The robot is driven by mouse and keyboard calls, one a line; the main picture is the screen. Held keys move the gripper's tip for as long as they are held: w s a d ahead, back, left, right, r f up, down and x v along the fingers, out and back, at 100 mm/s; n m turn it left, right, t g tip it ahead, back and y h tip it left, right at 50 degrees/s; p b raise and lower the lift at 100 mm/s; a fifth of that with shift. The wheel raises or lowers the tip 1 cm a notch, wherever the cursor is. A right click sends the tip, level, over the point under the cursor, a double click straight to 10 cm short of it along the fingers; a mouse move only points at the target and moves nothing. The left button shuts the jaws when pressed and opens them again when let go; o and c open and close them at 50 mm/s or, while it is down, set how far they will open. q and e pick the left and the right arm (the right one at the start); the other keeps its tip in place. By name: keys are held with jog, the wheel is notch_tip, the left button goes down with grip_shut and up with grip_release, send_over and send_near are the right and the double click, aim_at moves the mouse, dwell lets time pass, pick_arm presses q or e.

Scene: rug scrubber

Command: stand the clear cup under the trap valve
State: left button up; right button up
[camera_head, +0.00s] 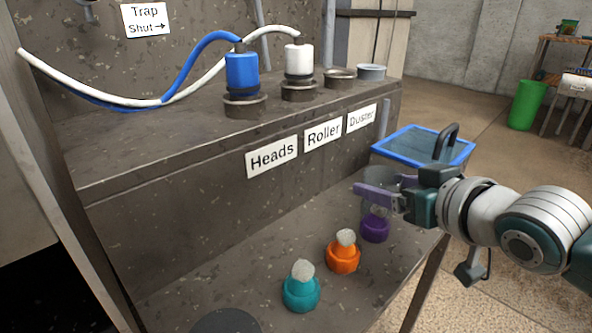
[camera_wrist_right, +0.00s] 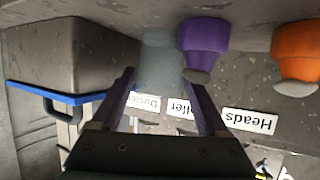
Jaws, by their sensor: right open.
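The clear cup (camera_head: 369,207) is a see-through grey cylinder on the lower shelf, beside the purple-based piece (camera_head: 375,230). It also shows faintly in the right wrist view (camera_wrist_right: 160,55), beyond and between the fingertips. My right gripper (camera_head: 375,197) is open, with purple fingers pointing at the cup. I cannot tell whether the fingers touch it. A sign reading "Trap Shut" (camera_head: 145,19) with a right arrow hangs at the upper left. A grey metal fitting (camera_head: 86,10) is partly cut off beside it; I cannot tell if it is the trap valve. My left gripper is out of view.
Orange (camera_head: 343,257) and teal (camera_head: 300,292) pieces stand on the lower shelf (camera_head: 250,255). Blue (camera_head: 241,75) and white (camera_head: 299,60) hose ends sit in rings on the upper ledge.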

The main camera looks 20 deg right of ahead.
jog(key=shift+x, duration=0.8)
jog(key=shift+s, duration=0.1)
jog(key=shift+c, duration=0.4)
jog(key=c, duration=1)
